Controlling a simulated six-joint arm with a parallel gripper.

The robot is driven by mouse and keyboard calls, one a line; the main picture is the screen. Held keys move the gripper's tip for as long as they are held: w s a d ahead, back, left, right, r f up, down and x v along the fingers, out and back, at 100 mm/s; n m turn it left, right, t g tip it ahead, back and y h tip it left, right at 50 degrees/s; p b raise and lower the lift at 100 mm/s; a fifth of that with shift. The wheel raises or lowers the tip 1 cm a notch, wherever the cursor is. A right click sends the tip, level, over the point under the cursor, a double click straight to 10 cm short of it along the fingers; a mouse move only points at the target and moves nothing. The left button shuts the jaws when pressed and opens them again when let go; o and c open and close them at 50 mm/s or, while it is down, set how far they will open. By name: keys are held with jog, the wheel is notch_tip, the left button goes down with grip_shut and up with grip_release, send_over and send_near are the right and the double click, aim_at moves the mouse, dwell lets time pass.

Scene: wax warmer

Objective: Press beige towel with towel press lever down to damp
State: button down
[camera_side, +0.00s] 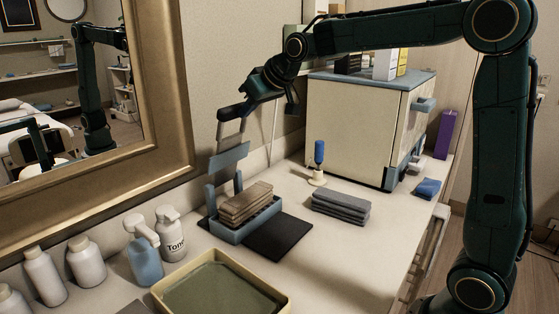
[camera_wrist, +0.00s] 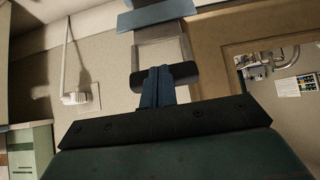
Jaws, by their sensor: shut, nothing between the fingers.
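A folded beige towel (camera_side: 246,200) lies stacked in the blue base tray of the towel press (camera_side: 262,221) on the counter. The press lever (camera_side: 230,157) stands raised above and behind the towel, with its blue plate well clear of it. The lever's dark handle bar (camera_side: 234,113) is at its top; in the wrist view the bar (camera_wrist: 185,70) shows just beyond the fingertips. My gripper (camera_side: 252,101) is shut and empty, at the handle's height. It also shows in the wrist view (camera_wrist: 158,72). I cannot tell whether the fingers touch the bar.
A blue-handled tool (camera_side: 319,158) stands before the cream cabinet (camera_side: 349,124). Bottles (camera_side: 144,256) and a beige tray (camera_side: 270,288) are in front. The mirror (camera_side: 176,165) borders the left.

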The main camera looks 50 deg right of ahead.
aim_at(234, 105)
jog(key=shift+w+f, duration=0.2)
jog(key=shift+w, duration=0.35)
jog(key=shift+w+r, duration=0.25)
jog(key=shift+w, duration=0.6)
jog(key=shift+w+r, duration=0.25)
jog(key=shift+w, duration=0.6)
jog(key=shift+s, duration=0.15)
jog(key=shift+s+f, duration=0.1)
jog(key=shift+s, duration=0.65)
jog(key=v, duration=0.6)
dwell(0.4)
